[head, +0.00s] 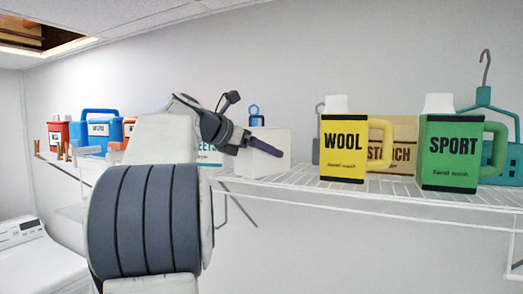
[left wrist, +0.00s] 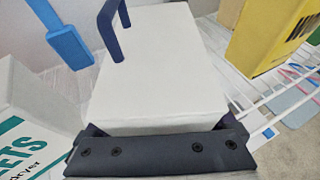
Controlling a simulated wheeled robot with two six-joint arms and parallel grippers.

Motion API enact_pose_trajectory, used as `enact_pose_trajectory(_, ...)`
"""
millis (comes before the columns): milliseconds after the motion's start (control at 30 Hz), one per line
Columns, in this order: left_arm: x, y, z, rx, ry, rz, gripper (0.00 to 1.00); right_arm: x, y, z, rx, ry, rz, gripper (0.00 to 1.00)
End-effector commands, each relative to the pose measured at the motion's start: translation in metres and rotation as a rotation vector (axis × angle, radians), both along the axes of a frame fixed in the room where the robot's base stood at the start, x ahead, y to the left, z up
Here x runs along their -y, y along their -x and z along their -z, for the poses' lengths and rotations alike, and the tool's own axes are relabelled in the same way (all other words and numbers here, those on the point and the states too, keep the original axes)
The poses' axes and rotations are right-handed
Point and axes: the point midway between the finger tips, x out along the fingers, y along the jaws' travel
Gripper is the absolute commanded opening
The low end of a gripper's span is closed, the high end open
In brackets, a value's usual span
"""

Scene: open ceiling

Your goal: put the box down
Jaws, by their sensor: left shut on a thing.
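A plain white box (head: 264,158) is at the wire shelf (head: 300,177), between a white carton with teal lettering and the yellow WOOL jug. My left gripper (head: 256,143) is shut on the box, with one dark finger across its near side. The left wrist view shows the box (left wrist: 155,72) filling the middle, with the dark gripper (left wrist: 155,140) against it. The box looks upright. I cannot tell whether its underside touches the shelf wires. My right gripper is not in view.
The yellow WOOL jug (head: 343,148) stands right of the box, with a STARCH box (head: 396,135) behind and a green SPORT jug (head: 452,150) beyond. The teal-lettered carton (left wrist: 28,120) is close on the left. A blue object (left wrist: 66,38) is behind it. A white appliance (head: 40,258) stands lower left.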

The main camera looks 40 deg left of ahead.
Motion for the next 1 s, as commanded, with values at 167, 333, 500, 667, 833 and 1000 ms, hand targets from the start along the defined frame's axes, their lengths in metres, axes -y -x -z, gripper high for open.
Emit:
enact_pose_trajectory(167,0.001,0.0,-0.003,0.008,-0.004,-0.001,0.0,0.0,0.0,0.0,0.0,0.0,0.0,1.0)
enact_pose_trajectory(333,0.0,0.0,0.0,0.007,-0.002,-0.001,0.0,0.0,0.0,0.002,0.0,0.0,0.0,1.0)
enact_pose_trajectory(500,0.0,0.0,0.003,0.0,0.0,-0.001,1.0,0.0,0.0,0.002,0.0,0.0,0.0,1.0)
enact_pose_trajectory(667,0.0,0.0,0.002,0.0,0.0,-0.001,1.0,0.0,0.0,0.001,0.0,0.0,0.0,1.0)
enact_pose_trajectory(833,-0.003,0.011,-0.003,0.002,-0.001,-0.004,1.0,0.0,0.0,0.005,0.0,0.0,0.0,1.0)
enact_pose_trajectory(1000,-0.009,0.043,-0.016,0.003,-0.004,-0.007,1.0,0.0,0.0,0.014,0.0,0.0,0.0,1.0)
